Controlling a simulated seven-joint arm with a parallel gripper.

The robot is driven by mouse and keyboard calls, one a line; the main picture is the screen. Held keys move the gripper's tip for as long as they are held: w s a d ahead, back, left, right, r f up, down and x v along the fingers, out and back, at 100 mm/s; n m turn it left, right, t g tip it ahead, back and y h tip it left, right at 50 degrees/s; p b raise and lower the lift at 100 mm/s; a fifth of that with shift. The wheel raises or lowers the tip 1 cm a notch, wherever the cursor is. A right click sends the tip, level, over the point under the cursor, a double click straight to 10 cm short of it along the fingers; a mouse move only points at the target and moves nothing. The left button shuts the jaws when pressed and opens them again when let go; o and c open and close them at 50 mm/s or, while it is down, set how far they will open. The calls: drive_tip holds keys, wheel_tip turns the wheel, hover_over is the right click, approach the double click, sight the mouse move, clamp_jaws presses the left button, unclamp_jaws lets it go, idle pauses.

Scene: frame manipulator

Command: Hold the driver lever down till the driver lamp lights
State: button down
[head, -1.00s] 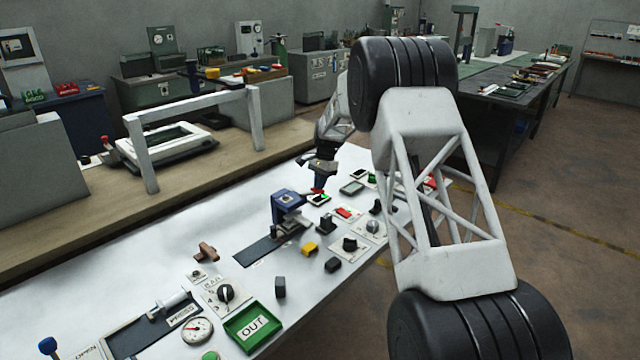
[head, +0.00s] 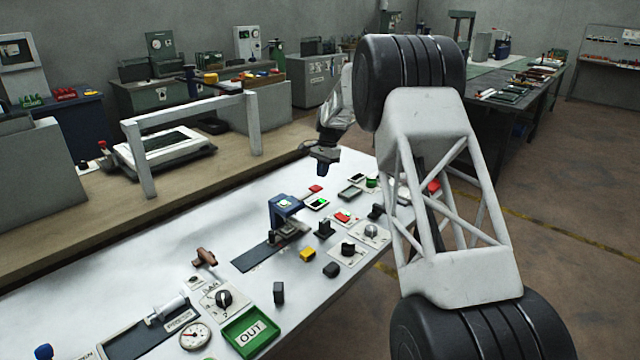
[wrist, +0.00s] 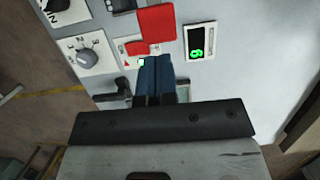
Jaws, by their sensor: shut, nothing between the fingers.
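My gripper (head: 324,170) hangs above the panel with blue fingers closed and empty. In the wrist view its fingertips (wrist: 157,62) point at a small plate. A red paddle (wrist: 155,22), which looks like the driver lever, is just beyond the tips, apparently not held. A smaller red piece (wrist: 137,47) lies beside the fingertips, near a small pale lit square (wrist: 141,62). I cannot tell whether that square is the driver lamp. In the head view a red block (head: 315,188) shows just below my gripper, with a gap between them.
A dark display (wrist: 200,40) with a green digit is right of the fingers. A numbered knob (wrist: 87,57) is at left. A blue frame (head: 285,208) stands on the panel, with a green OUT tray (head: 252,331) nearer. A white gantry (head: 190,112) stands behind.

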drive_tip(key=v, duration=0.7)
drive_tip(key=shift+w+d+r, duration=0.2)
drive_tip(key=shift+w+r, duration=0.1)
drive_tip(key=shift+s+r, duration=0.1)
drive_tip(key=s+d+r+n+t, duration=0.15)
drive_tip(key=s+r, duration=0.35)
drive_tip(key=s, duration=0.6)
drive_tip(key=s+d+r+n+h, duration=0.1)
drive_tip(key=s+d+r, duration=0.3)
drive_tip(key=s, duration=0.8)
drive_tip(key=s+d+r+n+t, duration=0.1)
drive_tip(key=s+d+r+n, duration=0.1)
drive_tip(key=s+r, duration=0.65)
drive_tip(key=s+d+f+n, duration=0.1)
drive_tip(key=s+f, duration=0.2)
drive_tip(key=s, duration=1)
drive_tip(key=s+d+f+n+t, duration=0.1)
drive_tip(key=s+f, duration=0.3)
drive_tip(key=s, duration=0.9)
drive_tip(key=s+d+f+n+t+h, duration=0.1)
drive_tip(key=s+f, duration=0.3)
drive_tip(key=s, duration=0.9)
drive_tip(key=shift+s+d+n, duration=0.2)
drive_tip(key=shift+d+n, duration=0.3)
drive_tip(key=shift+n, duration=0.15)
